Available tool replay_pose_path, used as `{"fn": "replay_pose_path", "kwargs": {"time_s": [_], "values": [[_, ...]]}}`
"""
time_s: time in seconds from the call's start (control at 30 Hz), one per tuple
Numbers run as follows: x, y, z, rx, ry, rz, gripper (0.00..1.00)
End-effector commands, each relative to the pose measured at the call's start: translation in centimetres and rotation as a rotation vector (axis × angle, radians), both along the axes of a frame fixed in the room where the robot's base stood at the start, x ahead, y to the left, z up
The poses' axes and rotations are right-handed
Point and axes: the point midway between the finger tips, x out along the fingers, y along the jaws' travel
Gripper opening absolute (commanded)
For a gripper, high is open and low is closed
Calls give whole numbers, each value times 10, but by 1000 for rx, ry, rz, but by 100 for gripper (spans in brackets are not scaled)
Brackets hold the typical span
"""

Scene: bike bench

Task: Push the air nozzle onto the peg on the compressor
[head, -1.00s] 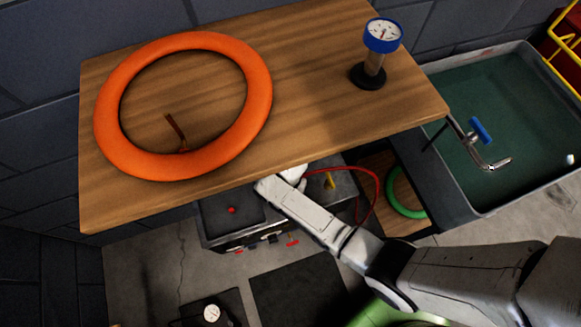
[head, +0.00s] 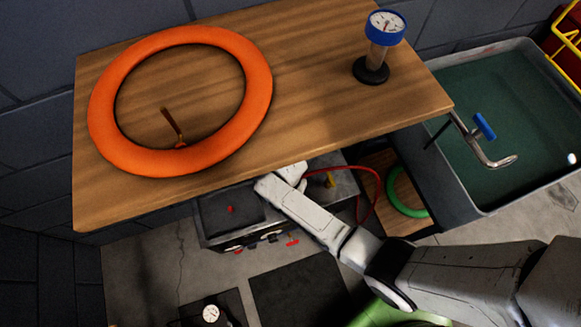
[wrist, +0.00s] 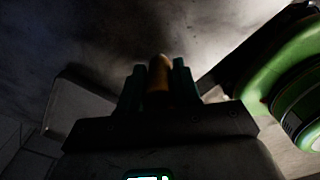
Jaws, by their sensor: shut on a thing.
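My gripper (wrist: 157,66) is shut on a brass-yellow thing, which I take to be the air nozzle (wrist: 160,80), standing up between the two dark fingers in the wrist view. In the head view my fingers and the held nozzle are hidden by my wrist and the bench edge. The compressor (head: 215,229) is a grey box under the bench, with a red knob on top and red handles at its front. My wrist is over its right half. A small yellow piece (head: 330,180) shows just right of my wrist; I cannot tell whether it is the peg.
A red hose (head: 378,183) loops right of my wrist. The wooden bench (head: 300,100) overhangs the compressor and carries an orange tyre (head: 258,95) and a blue-rimmed gauge (head: 386,27). A green ring (head: 392,195) and a water basin (head: 490,200) are to the right.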

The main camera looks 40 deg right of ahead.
Motion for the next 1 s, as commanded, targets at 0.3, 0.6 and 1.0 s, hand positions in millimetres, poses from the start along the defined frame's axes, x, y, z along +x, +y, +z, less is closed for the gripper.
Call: {"fn": "replay_pose_path", "kwargs": {"time_s": [0.3, 0.6, 1.0], "values": [[0, 0, -6, 0, 0, 0, 0], [0, 0, -7, 0, 0, 0, 52], [0, 0, -4, 1, -1, 0, 62]]}}
